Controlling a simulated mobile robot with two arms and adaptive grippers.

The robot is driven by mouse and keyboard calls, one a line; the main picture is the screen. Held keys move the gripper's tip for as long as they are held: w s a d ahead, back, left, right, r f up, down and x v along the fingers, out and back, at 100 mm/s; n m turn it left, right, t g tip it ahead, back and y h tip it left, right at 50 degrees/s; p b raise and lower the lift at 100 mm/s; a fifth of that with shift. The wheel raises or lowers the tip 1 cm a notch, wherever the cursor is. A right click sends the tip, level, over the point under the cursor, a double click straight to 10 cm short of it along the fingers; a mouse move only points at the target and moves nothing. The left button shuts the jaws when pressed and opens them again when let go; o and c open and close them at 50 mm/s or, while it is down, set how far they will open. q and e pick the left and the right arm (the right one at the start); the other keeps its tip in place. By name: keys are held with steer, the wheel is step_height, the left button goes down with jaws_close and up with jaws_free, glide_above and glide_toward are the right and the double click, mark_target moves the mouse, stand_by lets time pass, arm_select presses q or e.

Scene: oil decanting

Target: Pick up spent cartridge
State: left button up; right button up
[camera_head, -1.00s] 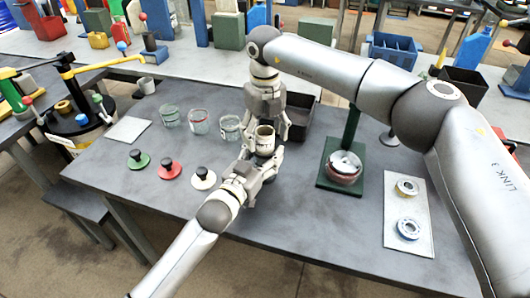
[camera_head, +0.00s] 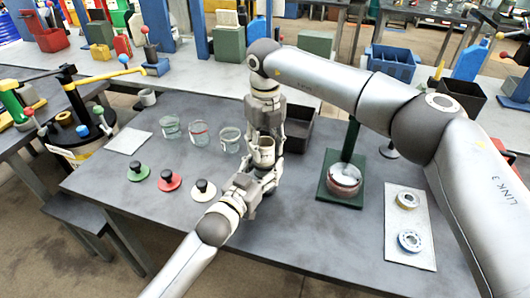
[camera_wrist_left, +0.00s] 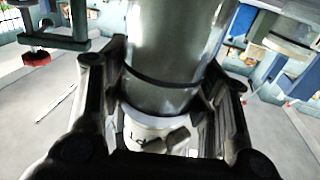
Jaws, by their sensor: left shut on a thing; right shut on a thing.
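A small pale cylinder with an open, tan-looking top (camera_head: 264,152), perhaps the spent cartridge or its housing, is held above the table in the head view. My right gripper (camera_head: 265,140) comes down from above and is shut, its fingers at the sides of this cylinder. My left gripper (camera_head: 262,170) reaches in from the lower left and is shut on it from below. In the left wrist view, my left gripper's dark fingers (camera_wrist_left: 160,100) frame a grey and white cylindrical shape, probably my right arm. I cannot tell the cartridge apart there.
Three glass beakers (camera_head: 199,132) stand left of the grippers. Green (camera_head: 137,170), red (camera_head: 169,179) and white (camera_head: 203,189) knobbed discs lie before them. A dark tray (camera_head: 298,130) is behind. A green stand (camera_head: 340,188) and a pale mat (camera_head: 410,250) with two rings are right.

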step_height(320, 180, up, 18)
steer(key=shift+f, duration=0.2)
arm_select(q)
steer(key=o, duration=1.3)
